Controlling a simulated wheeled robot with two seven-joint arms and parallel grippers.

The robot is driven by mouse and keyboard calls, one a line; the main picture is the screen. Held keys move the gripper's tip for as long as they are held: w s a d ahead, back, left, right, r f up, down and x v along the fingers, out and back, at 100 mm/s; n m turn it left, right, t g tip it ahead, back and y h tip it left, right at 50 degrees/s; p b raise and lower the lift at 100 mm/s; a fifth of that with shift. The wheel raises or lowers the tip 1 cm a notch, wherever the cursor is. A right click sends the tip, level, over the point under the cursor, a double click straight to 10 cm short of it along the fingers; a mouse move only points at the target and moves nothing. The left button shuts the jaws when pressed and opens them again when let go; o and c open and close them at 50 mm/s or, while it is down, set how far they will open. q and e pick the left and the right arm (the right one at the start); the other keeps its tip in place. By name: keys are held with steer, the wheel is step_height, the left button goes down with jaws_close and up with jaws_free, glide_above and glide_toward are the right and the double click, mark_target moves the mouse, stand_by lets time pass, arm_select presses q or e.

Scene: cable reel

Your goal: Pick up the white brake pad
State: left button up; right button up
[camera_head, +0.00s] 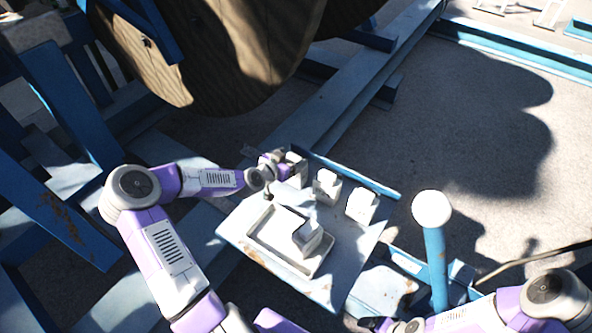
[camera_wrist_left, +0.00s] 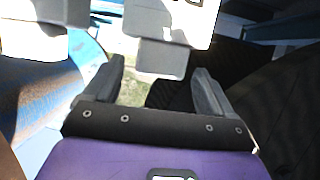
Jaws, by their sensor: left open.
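Three similar white blocks with grey lower parts stand in a row on a pale platform (camera_head: 345,262): a far-left one (camera_head: 297,168), a middle one (camera_head: 327,187) and a right one (camera_head: 361,206). I cannot tell for sure which is the white brake pad. My left gripper (camera_head: 277,168) is at the far-left block and partly covers it. In the left wrist view my left gripper (camera_wrist_left: 158,68) is open, with a white block (camera_wrist_left: 165,22) just ahead of its fingers; its grey part (camera_wrist_left: 162,58) shows between them. My right gripper (camera_head: 374,322) is small and unclear at the bottom edge.
A blue post with a white round top (camera_head: 432,208) stands right of the platform. A large wooden reel (camera_head: 215,50) and blue beams (camera_head: 345,85) lie behind. Open floor (camera_head: 450,130) is at the right.

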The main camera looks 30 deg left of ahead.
mark_target(293, 156)
arm_select(q)
steer(key=x, duration=0.3)
steer(key=shift+w+d+f, duration=0.1)
steer(key=shift+c, duration=0.4)
jaws_close()
